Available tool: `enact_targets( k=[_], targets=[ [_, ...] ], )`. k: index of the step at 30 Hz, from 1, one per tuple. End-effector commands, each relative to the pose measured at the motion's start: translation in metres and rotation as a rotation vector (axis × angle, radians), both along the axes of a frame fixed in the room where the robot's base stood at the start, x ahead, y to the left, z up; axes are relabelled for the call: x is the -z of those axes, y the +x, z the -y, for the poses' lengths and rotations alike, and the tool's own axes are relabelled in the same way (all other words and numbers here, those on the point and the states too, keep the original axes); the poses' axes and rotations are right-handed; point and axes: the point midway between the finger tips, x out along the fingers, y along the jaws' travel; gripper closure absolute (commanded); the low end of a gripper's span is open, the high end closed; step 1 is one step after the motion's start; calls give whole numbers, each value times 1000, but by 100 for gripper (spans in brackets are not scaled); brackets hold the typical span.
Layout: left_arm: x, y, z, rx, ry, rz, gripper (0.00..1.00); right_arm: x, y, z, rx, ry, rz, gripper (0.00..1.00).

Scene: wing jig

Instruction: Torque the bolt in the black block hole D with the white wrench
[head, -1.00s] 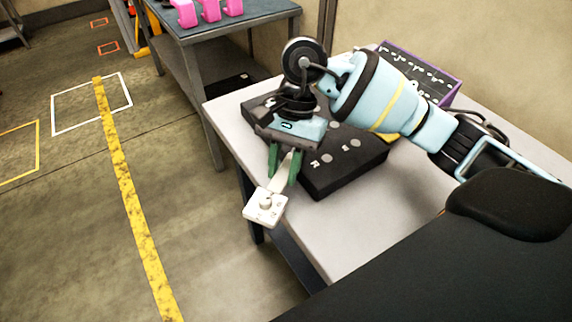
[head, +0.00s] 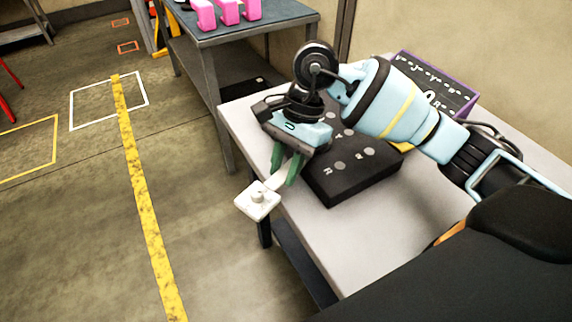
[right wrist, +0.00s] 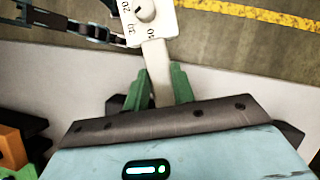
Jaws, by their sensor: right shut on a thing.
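My right gripper (head: 284,165) is shut on the handle of the white wrench (head: 257,200). The wrench's square head with a round knob sticks out past the table's left edge, over the floor. In the right wrist view the green fingers (right wrist: 159,88) clasp the narrow handle, and the white head (right wrist: 148,20) shows printed numbers. The black block (head: 350,170) lies on the table behind and right of the gripper, with round bolt heads and white letters on top. My right arm hides part of it, and I cannot make out hole D. My left gripper is not in view.
The light table (head: 345,255) has free room at its front. A purple-edged panel (head: 440,80) with white marks stands at the back right. Another table (head: 255,28) with pink pieces (head: 228,12) is at the back left. Open floor with a yellow stripe (head: 145,215) lies left.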

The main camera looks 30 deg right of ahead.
Motion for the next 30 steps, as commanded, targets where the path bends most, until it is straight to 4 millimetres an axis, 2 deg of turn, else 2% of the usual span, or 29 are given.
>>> enact_targets(
  k=[13,30],
  targets=[
    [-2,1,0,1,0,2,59,-2,21,-8,183,2,2,100],
    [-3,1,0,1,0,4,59,-2,30,-9,254,1,2,100]
  ],
)
